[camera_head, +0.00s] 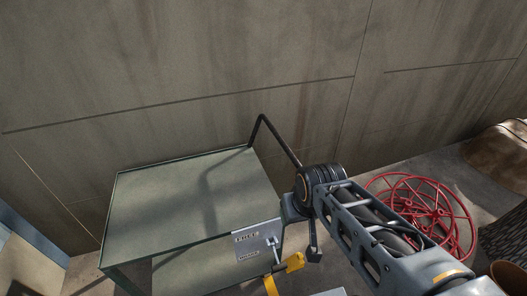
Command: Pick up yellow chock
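A yellow piece (293,263) shows low in the middle of the head view, beside a grey plate with lettering. Its lower part runs down to the bottom edge. I cannot tell for sure whether it is the yellow chock. My arm reaches in from the lower right, and its end bends down just above and right of the yellow piece. A dark part that looks like my gripper (314,249) hangs there, mostly hidden by the arm. Its fingers cannot be made out, and I cannot tell whether it touches anything.
A grey-green metal cart (165,200) with a flat, bare top and a dark bar handle (277,138) stands left of my arm. The lettered plate (258,243) is at its front right corner. A red wire reel (448,205) lies right. A concrete wall (180,60) closes the back.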

